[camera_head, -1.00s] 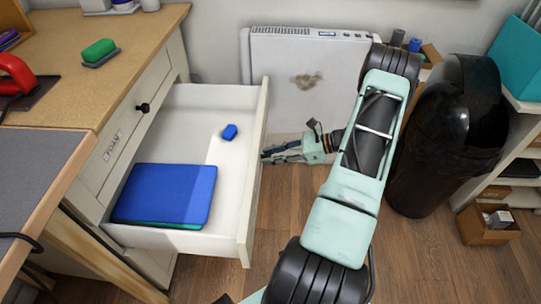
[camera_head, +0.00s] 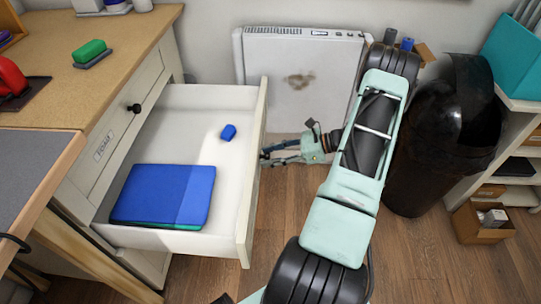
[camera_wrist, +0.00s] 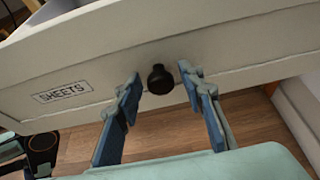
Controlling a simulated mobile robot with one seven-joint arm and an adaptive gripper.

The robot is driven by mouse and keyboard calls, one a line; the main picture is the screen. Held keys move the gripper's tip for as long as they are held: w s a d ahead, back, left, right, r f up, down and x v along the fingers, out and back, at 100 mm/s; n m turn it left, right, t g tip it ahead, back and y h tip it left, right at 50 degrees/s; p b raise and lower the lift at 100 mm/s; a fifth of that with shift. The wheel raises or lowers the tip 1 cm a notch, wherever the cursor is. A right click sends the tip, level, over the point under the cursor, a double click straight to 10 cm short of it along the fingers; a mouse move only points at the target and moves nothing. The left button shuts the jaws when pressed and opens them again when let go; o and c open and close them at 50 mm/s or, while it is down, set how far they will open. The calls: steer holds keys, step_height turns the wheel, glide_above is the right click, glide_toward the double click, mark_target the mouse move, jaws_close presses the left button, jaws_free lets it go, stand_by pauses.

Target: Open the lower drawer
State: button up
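The lower drawer (camera_head: 244,215) is pulled far out of the wooden cabinet in the head view. Inside it lie blue sheets (camera_head: 163,194), with a green layer under them, and a small blue block (camera_head: 228,132). In the wrist view its front (camera_wrist: 230,45) carries a "SHEETS" label (camera_wrist: 62,92) and a dark round knob (camera_wrist: 160,79). My gripper (camera_head: 268,156) is at the outer face of the drawer front. In the wrist view my gripper (camera_wrist: 163,95) is open, its fingers apart on either side of the knob, with visible gaps, not clamped on it.
The upper drawer (camera_head: 112,137) is shut, with a dark knob. A white panel heater (camera_head: 290,85) stands by the wall. A black bin (camera_head: 440,130) and a shelf with boxes stand at right. Wooden floor is clear in front of the drawer.

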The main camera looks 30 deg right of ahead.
steer(key=v, duration=1.2)
steer(key=shift+f, duration=0.1)
stand_by(0.4)
